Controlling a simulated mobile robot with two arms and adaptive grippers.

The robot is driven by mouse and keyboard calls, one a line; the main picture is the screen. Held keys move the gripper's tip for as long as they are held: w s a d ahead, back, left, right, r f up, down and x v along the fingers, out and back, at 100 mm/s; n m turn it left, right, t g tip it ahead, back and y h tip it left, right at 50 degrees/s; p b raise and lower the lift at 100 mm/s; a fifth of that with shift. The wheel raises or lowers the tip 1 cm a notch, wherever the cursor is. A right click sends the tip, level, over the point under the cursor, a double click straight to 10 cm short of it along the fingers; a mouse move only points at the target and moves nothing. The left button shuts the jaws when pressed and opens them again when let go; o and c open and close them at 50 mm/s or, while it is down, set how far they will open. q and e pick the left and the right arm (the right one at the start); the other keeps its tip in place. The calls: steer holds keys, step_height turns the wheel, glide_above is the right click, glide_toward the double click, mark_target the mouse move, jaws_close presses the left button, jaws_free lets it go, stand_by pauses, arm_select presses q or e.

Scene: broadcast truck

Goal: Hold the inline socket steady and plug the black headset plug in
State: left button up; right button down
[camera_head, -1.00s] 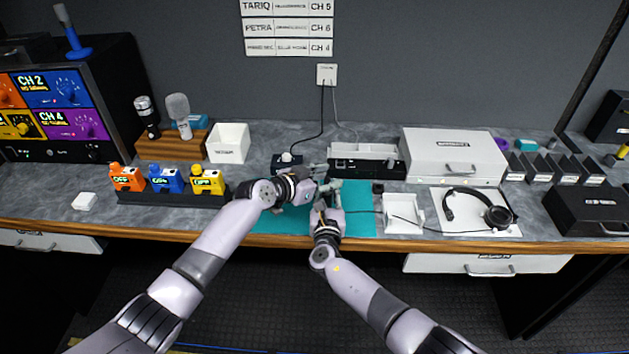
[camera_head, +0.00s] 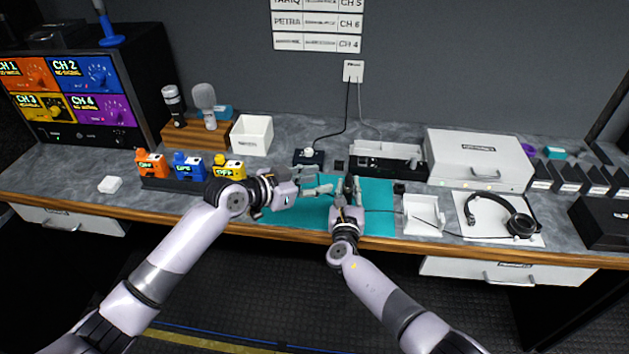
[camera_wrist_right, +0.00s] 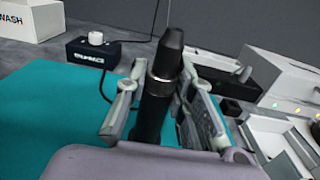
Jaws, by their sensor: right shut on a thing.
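My right gripper (camera_head: 348,187) is shut on an upright black connector (camera_head: 349,184) above the teal mat. In the right wrist view, the connector (camera_wrist_right: 163,80) has a tapered black top, a silver ring and a long black barrel between the fingers (camera_wrist_right: 164,68). I cannot tell whether it is the inline socket, the headset plug or both joined. My left gripper (camera_head: 326,181) is just left of it, fingers apart and seemingly empty. The headset (camera_head: 518,225) lies on a white sheet at right; a thin dark cable runs along the mat toward my right gripper.
A small black box with a white knob (camera_head: 308,157) stands behind the teal mat (camera_head: 378,222); a cable rises from it to the wall plate. A white tray (camera_head: 424,228) is right of the mat. A white case (camera_head: 480,145) and a long black unit (camera_head: 388,166) stand behind.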

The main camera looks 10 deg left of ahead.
steer(key=c, duration=1.3)
jaws_free()
